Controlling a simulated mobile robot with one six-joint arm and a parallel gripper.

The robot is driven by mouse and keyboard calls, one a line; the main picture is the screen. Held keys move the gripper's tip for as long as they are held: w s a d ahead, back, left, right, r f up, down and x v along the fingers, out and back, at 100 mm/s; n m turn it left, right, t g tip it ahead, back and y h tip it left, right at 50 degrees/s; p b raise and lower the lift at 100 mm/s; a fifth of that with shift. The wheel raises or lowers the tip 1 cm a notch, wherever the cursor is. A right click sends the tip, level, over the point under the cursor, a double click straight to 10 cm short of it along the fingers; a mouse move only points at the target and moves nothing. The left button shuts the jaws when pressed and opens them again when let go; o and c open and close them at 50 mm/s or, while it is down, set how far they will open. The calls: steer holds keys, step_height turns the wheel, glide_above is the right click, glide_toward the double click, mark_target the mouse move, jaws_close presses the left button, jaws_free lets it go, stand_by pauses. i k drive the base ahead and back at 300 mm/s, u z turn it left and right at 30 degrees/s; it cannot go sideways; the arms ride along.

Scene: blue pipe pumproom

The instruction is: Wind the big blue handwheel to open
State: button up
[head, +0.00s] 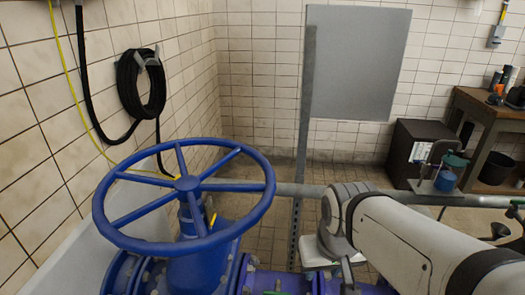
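The big blue handwheel (259,205) stands at the left of the head view, tilted towards me, with several spokes meeting at a small hub. A yellow mark shows near its hub. It sits on a blue valve body (203,271) on the pipe. My white and grey arm reaches in from the lower right. Its far end, with what seems to be my gripper (333,262), is right of the wheel and apart from it. The fingers are too small and partly hidden to tell whether they are open or shut. Nothing is seen touching the wheel.
A grey horizontal pipe (300,190) runs behind the wheel to the right. A thin grey upright post (303,130) stands right of the wheel. A black hose coil (141,83) hangs on the left tiled wall. A dark box (416,150) and a workbench (488,113) stand at back right.

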mark_target(189, 189)
steer(key=k, duration=1.65)
steer(key=u, duration=0.3)
steer(key=i, duration=1.7)
steer(key=u, duration=0.1)
